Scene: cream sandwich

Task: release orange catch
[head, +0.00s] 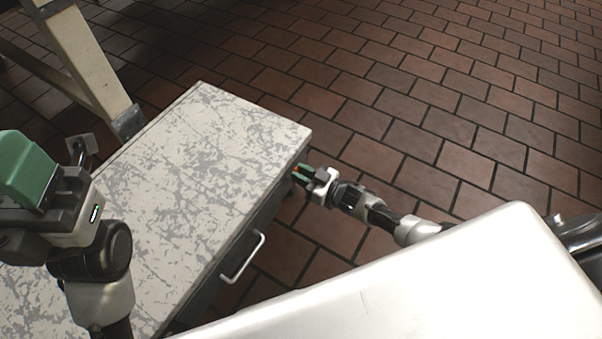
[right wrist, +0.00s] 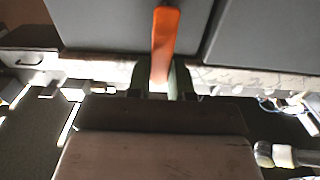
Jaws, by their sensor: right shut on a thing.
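The orange catch (right wrist: 165,35) is a long upright bar at top centre in the right wrist view, in front of grey panels. Its lower end is between the two green fingers of my right gripper (right wrist: 158,82), which is shut on it.
The mottled grey-white worktop (head: 190,160) is bare. A cabinet drawer with a white handle (head: 243,257) faces right below it. A pale wooden stand leg (head: 88,60) is at upper left. A large white surface (head: 430,280) fills the lower right. Brick floor is open beyond.

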